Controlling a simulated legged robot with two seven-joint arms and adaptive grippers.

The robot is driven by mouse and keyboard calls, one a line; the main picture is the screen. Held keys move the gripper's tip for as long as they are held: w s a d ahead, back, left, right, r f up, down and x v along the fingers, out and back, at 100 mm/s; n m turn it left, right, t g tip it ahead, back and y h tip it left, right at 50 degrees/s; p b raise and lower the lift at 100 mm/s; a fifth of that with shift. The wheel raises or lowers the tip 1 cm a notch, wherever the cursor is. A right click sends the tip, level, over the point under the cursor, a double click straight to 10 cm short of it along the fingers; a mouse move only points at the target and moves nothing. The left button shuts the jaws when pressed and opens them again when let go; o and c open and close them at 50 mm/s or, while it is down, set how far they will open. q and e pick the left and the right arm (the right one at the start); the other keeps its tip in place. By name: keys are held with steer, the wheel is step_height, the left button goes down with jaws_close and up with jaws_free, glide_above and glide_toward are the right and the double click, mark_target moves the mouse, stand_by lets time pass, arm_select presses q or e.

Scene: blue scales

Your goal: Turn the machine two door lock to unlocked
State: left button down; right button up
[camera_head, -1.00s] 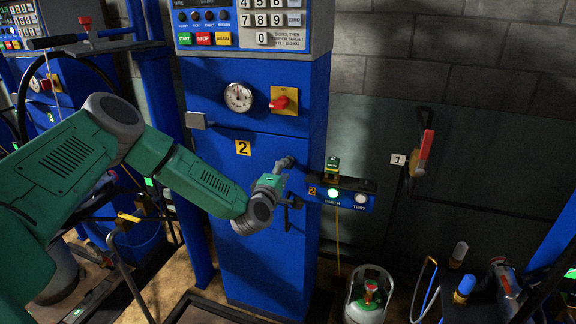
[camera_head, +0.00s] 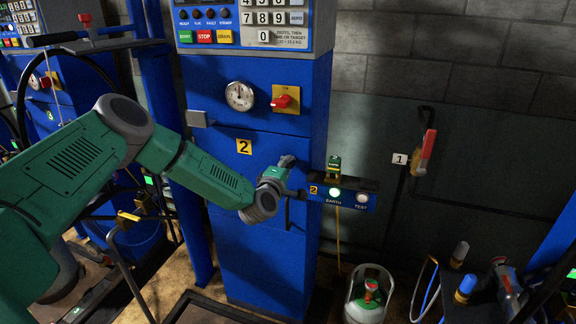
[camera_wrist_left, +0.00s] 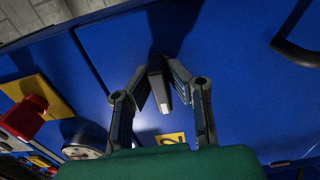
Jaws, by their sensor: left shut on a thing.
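Machine two is the tall blue cabinet (camera_head: 225,245) with a yellow 2 label (camera_head: 244,146) on its front; the label also shows in the left wrist view (camera_wrist_left: 172,138), partly behind my gripper. My left gripper (camera_head: 287,162) is at the right side of the door, right of and slightly below the label. In the left wrist view its fingers (camera_wrist_left: 160,88) are closed on a short grey lever, the door lock (camera_wrist_left: 158,82). My right gripper is not in view.
A red knob (camera_head: 283,101) on a yellow plate and a round gauge (camera_head: 239,96) sit above the door. A black door handle (camera_wrist_left: 296,52) is close by. An earth/test box (camera_head: 345,194) juts out at the right. A gas cylinder (camera_head: 368,295) stands on the floor.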

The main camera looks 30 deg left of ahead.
arm_select(q)
steer(key=shift+a+m, duration=0.25)
steer(key=shift+m, duration=0.05)
steer(key=m, duration=0.3)
steer(key=shift+m, duration=0.3)
steer(key=m, duration=0.4)
steer(key=shift+r+m, duration=0.15)
steer(key=shift+m, duration=0.15)
steer(key=m, duration=0.4)
steer(key=shift+w+r, duration=0.1)
steer(key=shift+r+m+b, duration=0.15)
steer(key=shift+m+b, duration=0.15)
steer(key=shift+m, duration=2.2)
steer(key=c, duration=1.6)
jaws_free()
steer(key=shift+o, duration=0.2)
steer(key=shift+d, duration=0.1)
